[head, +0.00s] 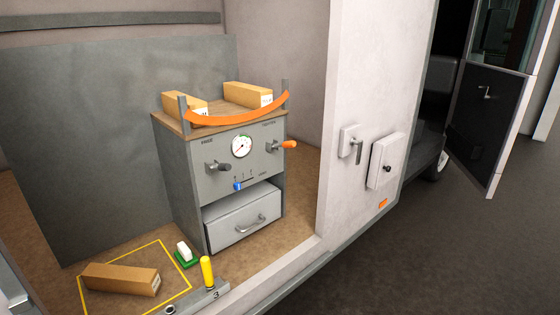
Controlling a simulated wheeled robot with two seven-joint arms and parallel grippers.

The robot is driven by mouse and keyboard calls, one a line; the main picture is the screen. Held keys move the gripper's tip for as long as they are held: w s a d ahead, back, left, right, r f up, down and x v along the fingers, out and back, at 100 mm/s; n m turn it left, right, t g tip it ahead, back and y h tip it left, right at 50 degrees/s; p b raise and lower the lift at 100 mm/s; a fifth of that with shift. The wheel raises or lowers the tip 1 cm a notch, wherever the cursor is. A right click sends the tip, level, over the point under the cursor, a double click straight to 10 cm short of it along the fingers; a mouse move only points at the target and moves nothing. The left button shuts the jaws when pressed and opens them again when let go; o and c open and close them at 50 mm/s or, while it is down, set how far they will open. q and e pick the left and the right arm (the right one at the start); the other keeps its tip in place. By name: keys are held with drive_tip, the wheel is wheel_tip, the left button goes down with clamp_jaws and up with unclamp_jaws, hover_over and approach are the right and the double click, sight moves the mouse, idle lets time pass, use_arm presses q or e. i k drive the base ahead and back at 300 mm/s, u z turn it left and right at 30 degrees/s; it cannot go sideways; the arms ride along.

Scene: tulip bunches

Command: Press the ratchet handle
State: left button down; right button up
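A grey cabinet (185,180) with a wooden top stands on the van floor. An orange-tipped handle (288,144) sticks out at the right of its front panel and looks like the ratchet handle, though its label is too small to read. An orange strap (245,117) sags across the front of the top between two posts. A round white gauge (241,147), a dark-tipped knob or lever (220,167) and a blue slider (238,186) share the panel. Neither of my grippers shows in the head view.
Two cardboard boxes lie behind the strap. A drawer (242,218) fills the cabinet's lower front. A long box (120,279) lies inside a yellow floor outline. A yellow upright handle (207,271) and a white-green block (184,253) are nearby. A white wall (350,220) borders the right.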

sight(286, 145)
drive_tip(key=k, duration=0.4)
drive_tip(key=u, duration=0.75)
drive_tip(key=i, duration=1.35)
drive_tip(key=z, duration=0.65)
